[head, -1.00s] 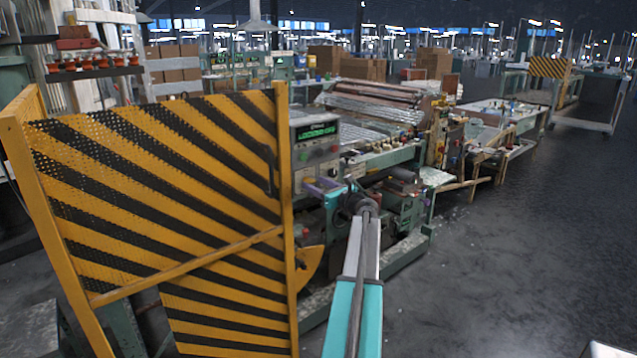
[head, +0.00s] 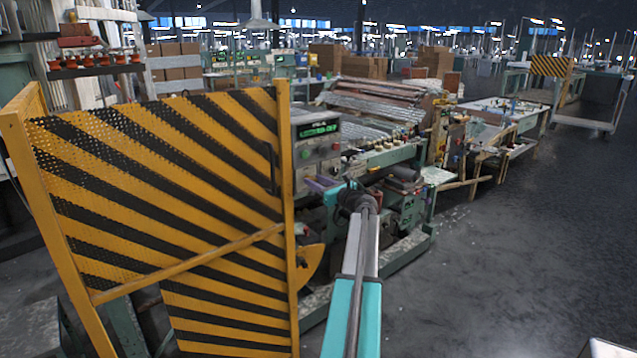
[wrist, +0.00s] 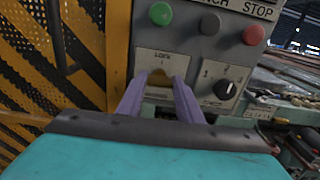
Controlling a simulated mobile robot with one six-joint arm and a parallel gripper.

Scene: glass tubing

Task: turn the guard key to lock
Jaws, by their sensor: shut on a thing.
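In the wrist view my gripper (wrist: 158,88) has its two purple fingers closed in on the guard key (wrist: 158,78), a small brownish piece at the plate marked LOCK. Most of the key is hidden between the fingers, so I cannot tell its angle. The grey control panel (wrist: 198,50) carries the plate. In the head view the panel (head: 318,150) stands just right of the striped guard, with a green lit display (head: 319,130) whose text is too small to read surely. My gripper (head: 318,184) reaches to the panel's lower part.
A green button (wrist: 160,14), a dark button (wrist: 210,23) and a red button (wrist: 253,34) sit above the key, and a rotary knob (wrist: 224,89) to its right. The yellow-black guard (head: 160,190) stands close at left. Open floor (head: 500,260) lies at right.

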